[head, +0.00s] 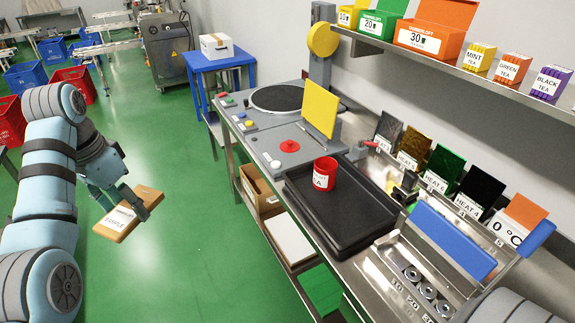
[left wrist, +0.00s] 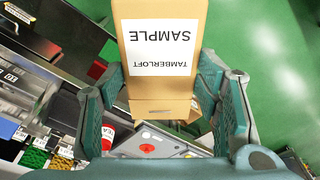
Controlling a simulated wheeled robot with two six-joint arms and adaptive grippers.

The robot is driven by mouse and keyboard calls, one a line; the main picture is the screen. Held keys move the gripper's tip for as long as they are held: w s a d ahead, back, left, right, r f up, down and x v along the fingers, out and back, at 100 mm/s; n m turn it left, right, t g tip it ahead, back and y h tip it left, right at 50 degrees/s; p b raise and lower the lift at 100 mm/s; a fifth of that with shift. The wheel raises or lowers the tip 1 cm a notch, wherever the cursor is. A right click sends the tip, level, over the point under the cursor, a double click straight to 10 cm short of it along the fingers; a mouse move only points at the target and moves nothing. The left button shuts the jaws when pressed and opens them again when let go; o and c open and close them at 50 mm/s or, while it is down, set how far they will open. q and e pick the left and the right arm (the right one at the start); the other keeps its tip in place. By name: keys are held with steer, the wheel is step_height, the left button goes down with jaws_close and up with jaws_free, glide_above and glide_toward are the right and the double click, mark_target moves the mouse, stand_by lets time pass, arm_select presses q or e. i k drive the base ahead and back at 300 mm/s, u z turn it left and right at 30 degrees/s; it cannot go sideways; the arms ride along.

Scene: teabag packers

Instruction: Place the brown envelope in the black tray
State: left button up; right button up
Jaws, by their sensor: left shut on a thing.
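The brown envelope (head: 128,222) with a white SAMPLE label is held in the air by my left gripper (head: 122,202), over the green floor to the left of the bench. In the left wrist view the envelope (left wrist: 165,95) stands between the two fingers, its label reading upside down. The left gripper is shut on it. The black tray (head: 352,218) lies on the steel bench at the middle right, well apart from the envelope. A red cup (head: 325,172) stands on the tray's far part. My right gripper is not in view.
A yellow panel (head: 320,108) and control console with a red button (head: 289,146) stand behind the tray. A steel rack with a blue bar (head: 450,240) is at its right. Colored sample pouches line the wall under a shelf of tea boxes. Open floor lies left of the bench.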

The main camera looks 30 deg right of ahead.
mark_target(355, 217)
steer(key=i, duration=2.75)
steer(key=z, duration=5.3)
